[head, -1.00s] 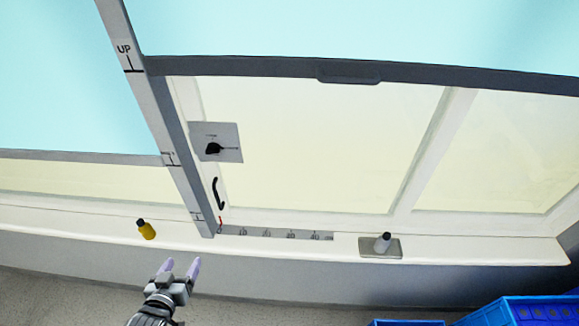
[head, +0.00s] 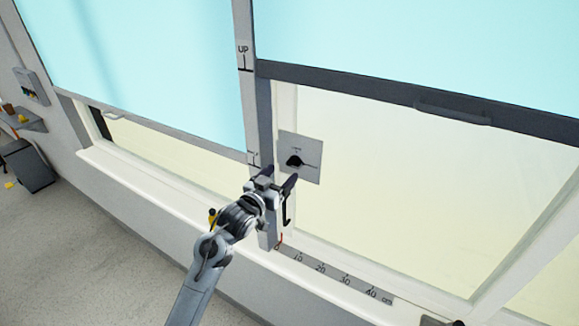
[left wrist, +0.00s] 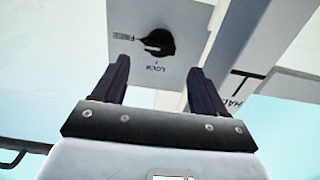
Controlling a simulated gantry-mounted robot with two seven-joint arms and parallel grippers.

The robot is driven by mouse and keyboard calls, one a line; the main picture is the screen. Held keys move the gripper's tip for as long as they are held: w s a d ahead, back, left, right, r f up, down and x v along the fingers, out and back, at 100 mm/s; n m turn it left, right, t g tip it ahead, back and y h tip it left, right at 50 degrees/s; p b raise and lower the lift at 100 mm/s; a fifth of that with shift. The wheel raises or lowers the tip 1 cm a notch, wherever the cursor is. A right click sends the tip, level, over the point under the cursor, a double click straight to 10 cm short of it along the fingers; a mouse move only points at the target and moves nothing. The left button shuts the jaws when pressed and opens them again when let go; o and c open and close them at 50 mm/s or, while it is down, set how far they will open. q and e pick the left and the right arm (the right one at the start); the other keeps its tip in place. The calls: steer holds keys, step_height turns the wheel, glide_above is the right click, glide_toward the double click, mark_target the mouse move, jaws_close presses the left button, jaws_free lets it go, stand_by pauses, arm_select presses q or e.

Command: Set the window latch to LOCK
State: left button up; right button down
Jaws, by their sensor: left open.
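The knob's narrow end points toward FREE. My left gripper (head: 278,176) is open and empty, just below and left of the knob in the head view. In the left wrist view its two fingers (left wrist: 160,68) stand apart below the knob, with no visible contact.
A grey vertical post (head: 262,110) marked UP runs just left of the latch. A ruler strip (head: 335,272) lies along the sill. A yellow bottle (head: 212,217) is partly hidden behind my arm.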

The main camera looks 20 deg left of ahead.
mark_target(292, 164)
arm_select(q)
steer(key=w, duration=0.3)
steer(key=shift+w+d, duration=0.25)
steer(key=shift+d, duration=0.15)
steer(key=shift+w+d+p, duration=0.15)
steer(key=shift+w+p, duration=0.15)
steer(key=shift+w, duration=0.55)
steer(key=c, duration=1.1)
steer(key=shift+o, duration=0.2)
